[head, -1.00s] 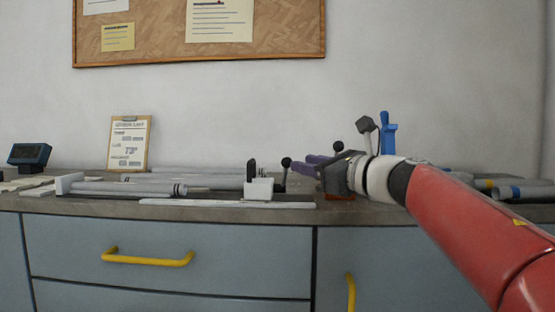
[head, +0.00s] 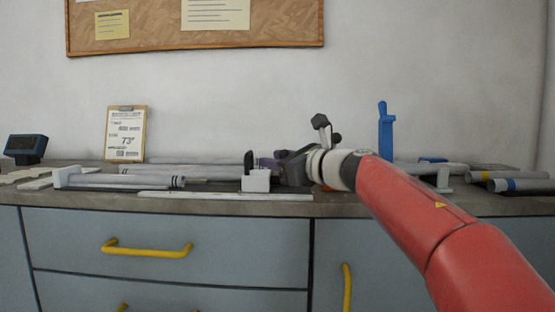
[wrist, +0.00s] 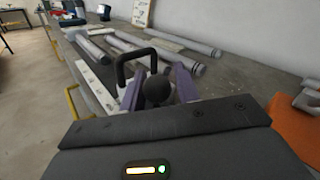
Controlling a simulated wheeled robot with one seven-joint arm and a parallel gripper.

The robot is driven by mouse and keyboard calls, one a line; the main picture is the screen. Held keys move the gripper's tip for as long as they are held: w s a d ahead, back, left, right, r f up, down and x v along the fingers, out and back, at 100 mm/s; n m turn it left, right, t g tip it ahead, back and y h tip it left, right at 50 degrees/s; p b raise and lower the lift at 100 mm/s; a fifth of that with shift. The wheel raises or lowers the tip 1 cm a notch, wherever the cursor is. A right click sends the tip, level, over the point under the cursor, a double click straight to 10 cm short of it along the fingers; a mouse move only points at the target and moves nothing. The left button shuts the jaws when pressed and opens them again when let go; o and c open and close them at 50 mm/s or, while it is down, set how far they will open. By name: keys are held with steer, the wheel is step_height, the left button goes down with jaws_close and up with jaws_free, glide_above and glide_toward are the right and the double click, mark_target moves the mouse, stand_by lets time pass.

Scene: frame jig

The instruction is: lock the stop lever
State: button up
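The stop is a white block (head: 256,181) at the counter's front, with an upright black loop (head: 249,161) on it. The loop (wrist: 137,62) also shows in the wrist view. A lever with a round black knob (wrist: 157,88) stands beside the loop in the wrist view; its shaft is hidden below the knob. My gripper (wrist: 159,74) has purple fingers, open, one on each side of the knob. Whether they touch the lever cannot be told. In the head view my gripper (head: 268,163) is just right of the block, and its body hides the lever.
Grey tubes (head: 120,181) lie left of the block, and a pale rail (head: 225,196) runs along the front edge. A blue upright piece (head: 386,135) and more tubes (head: 510,185) are to the right. An orange pad (wrist: 294,130) lies right of my gripper.

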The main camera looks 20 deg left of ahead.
jaws_close()
steer(key=shift+f, duration=0.1)
steer(key=shift+s+f+b, duration=0.1)
steer(key=shift+f+b, duration=0.05)
steer(key=shift+b, duration=0.55)
steer(key=b, duration=0.3)
steer(key=shift+s+f+n+y, duration=0.2)
steer(key=shift+f+n+y, duration=0.1)
steer(key=shift+n+y, duration=0.1)
steer(key=b, duration=0.2)
steer(key=shift+s+d+n+y+b, duration=0.1)
steer(key=shift+s+n+y+b, duration=0.05)
steer(key=shift+n+y+b, duration=0.2)
steer(key=shift+s+r+n+t+b, duration=0.15)
steer(key=shift+r+n+t+b, duration=0.1)
steer(key=shift+n+t+b, duration=0.15)
jaws_free()
